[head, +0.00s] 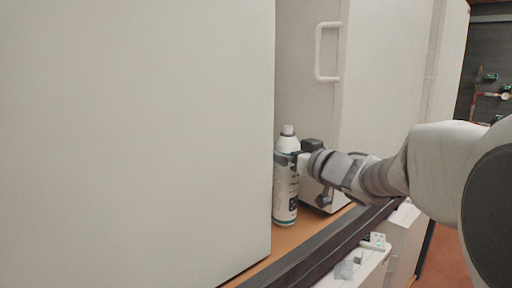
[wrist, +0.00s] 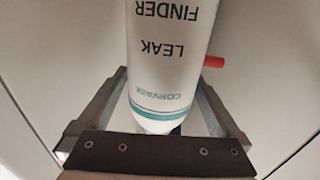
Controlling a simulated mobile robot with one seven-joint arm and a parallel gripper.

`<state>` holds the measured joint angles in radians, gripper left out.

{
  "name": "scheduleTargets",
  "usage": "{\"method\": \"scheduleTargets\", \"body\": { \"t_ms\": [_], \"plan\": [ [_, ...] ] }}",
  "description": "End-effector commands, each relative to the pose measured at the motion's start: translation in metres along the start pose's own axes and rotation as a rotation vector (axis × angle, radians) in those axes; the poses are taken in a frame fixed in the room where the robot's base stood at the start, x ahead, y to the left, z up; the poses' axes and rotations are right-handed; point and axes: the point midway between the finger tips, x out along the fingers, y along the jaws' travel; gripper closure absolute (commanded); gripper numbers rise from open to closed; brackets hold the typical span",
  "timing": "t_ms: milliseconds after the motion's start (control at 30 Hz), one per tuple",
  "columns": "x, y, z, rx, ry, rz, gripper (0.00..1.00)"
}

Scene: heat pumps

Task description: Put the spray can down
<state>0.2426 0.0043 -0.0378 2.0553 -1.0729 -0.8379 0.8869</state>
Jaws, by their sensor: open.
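The spray can (head: 286,195) is white with a teal band and dark lettering. It stands upright on the orange-brown surface, close to the edge of the large pale panel. In the wrist view the can (wrist: 168,45) shows the words "LEAK FINDER" and lies between the two fingers. My gripper (head: 289,158) is at the can's upper part, with its fingers on either side. In the wrist view my gripper (wrist: 163,85) is open around the can. Whether a finger touches it I cannot tell.
A large pale panel (head: 135,140) fills the left. A white door with a handle (head: 319,52) stands behind the can. A pale box (head: 325,196) is just right of the can. A dark ledge (head: 325,248) runs along the front. A red part (wrist: 214,62) shows beside the can.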

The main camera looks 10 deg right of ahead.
Motion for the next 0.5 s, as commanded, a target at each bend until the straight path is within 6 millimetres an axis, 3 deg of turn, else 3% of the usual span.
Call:
{"method": "scheduleTargets", "body": {
  "t_ms": [300, 500],
  "plan": [
    [-0.069, 0.001, -0.003, 0.001, 0.001, 0.005, 0.00],
    [-0.100, 0.001, -0.002, 0.001, 0.000, 0.003, 0.00]
  ]
}}
